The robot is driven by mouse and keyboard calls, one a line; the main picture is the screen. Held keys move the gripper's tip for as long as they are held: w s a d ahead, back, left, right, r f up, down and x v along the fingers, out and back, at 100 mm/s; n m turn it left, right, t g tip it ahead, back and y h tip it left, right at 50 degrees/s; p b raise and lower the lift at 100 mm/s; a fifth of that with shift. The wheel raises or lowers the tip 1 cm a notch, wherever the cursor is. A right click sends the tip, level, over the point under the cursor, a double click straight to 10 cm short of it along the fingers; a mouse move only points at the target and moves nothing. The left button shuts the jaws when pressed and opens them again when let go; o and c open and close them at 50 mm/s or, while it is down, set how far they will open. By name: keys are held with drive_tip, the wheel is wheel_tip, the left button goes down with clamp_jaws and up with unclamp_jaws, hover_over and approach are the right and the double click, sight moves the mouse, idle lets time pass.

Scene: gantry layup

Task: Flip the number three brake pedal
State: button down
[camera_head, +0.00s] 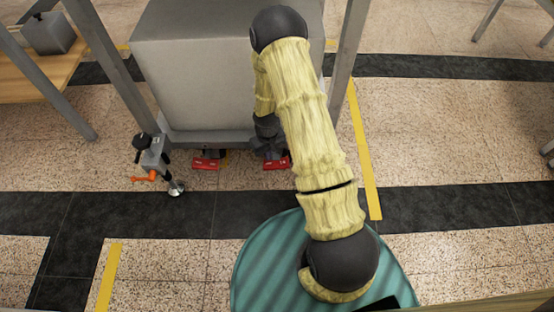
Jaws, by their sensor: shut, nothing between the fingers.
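Two red brake pedals show low at the foot of the large grey gantry unit (190,75). The left red pedal (207,164) lies clear of my arm. The right red pedal (277,164) is partly covered by my gripper (270,152), which points down at it. My gripper is small and dark here and looks shut with nothing in it. I cannot tell whether it touches the pedal. The pedal numbers are too small to read, and any other pedals are not visible.
A grey leg fitting with an orange handle (144,178) and a round foot (176,188) stands left of the pedals. Slanted grey posts (107,60) flank the unit. A wooden table (40,75) is at upper left. Speckled floor with yellow lines (366,150) is open at right.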

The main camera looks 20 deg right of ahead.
wheel_tip(320, 180, up, 4)
drive_tip(key=p, duration=0.3)
idle(0.7)
wheel_tip(320, 180, up, 22)
drive_tip(key=m+t+p, duration=0.1)
drive_tip(key=p, duration=0.6)
hover_over(269, 163)
drive_tip(key=s, duration=0.3)
drive_tip(key=s+r+m+t+p, duration=0.1)
drive_tip(key=s+r+p, duration=0.4)
drive_tip(key=r, duration=0.6)
drive_tip(key=s+r+t+p, duration=0.1)
drive_tip(key=s+r+p, duration=0.2)
drive_tip(key=s+r, duration=0.55)
wheel_tip(269, 163, up, 39)
drive_tip(key=w+p, duration=0.2)
drive_tip(key=p, duration=3.4)
drive_tip(key=shift+f+p, duration=0.15)
drive_tip(key=shift+p, duration=0.15)
